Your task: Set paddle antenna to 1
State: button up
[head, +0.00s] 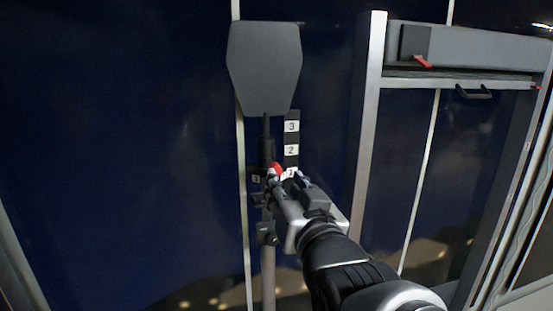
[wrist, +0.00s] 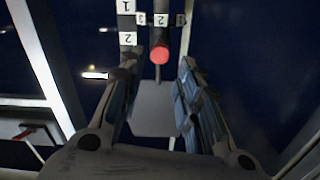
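The paddle antenna (head: 265,68) is a grey six-sided panel upright on a thin dark mast. A vertical scale (head: 292,138) beside the mast reads 3, 2, 1 from top to bottom. A red knob (head: 275,168) on the mast shows near the 1 label, partly hidden by my gripper. My gripper (head: 284,180) is at the knob, and its fingers look open. In the wrist view the picture is inverted; the red knob (wrist: 159,55) shows between the spread fingers (wrist: 155,73), with gaps on both sides. The paddle (wrist: 160,108) appears beyond them.
A dark blue wall is behind the mast. A metal-framed panel (head: 378,100) stands to the right, with a grey box (head: 470,48), a red latch (head: 423,62) and a black handle (head: 474,93). A black clamp (head: 267,234) is lower on the mast. Free room lies to the left.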

aim_at(271, 160)
jog(key=p+x, duration=0.2)
jog(key=x, duration=1.1)
jog(key=shift+p, duration=0.3)
jog(key=shift+s, duration=0.1)
grip_shut()
